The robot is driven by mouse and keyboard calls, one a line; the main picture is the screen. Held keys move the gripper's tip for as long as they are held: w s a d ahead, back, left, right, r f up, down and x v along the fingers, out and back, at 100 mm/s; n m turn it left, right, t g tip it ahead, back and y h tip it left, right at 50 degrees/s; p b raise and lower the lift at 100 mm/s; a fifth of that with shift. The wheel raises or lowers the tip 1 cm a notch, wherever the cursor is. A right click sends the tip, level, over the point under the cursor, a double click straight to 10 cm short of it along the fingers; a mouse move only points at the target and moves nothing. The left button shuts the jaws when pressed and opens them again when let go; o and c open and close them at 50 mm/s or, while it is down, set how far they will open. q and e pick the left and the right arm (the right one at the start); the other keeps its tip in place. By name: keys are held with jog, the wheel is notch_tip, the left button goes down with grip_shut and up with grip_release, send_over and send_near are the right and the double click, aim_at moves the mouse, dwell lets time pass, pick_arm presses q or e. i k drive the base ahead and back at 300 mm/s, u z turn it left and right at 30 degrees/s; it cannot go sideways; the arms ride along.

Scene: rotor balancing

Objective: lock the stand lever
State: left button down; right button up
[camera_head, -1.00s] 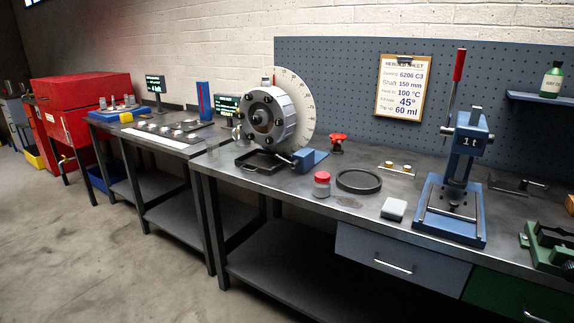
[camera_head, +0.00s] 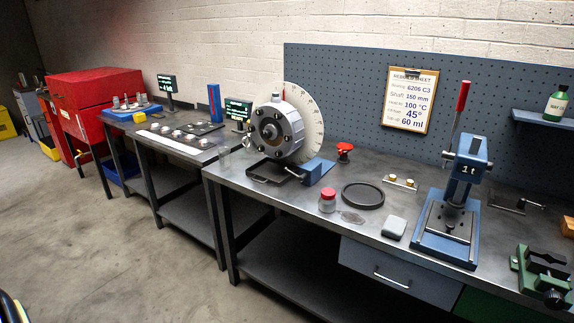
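The rotor (camera_head: 274,130), a grey hub with a dark centre and bolts, stands upright in front of a large white graduated disc (camera_head: 312,118). A blue block (camera_head: 318,171) is at the base's right side. A small dark lever-like part (camera_head: 296,174) shows beside the block; whether it is locked cannot be told. Neither gripper is in view.
Right of the stand are a red knob part (camera_head: 344,150), a red-capped jar (camera_head: 327,201), a black ring (camera_head: 363,195) and a blue press (camera_head: 462,190). A green vise (camera_head: 545,270) is at the right edge.

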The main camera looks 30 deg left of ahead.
aim_at(300, 178)
jog(key=k, duration=0.55)
jog(key=u, duration=0.7)
jog(key=i, duration=1.7)
jog(key=z, duration=0.55)
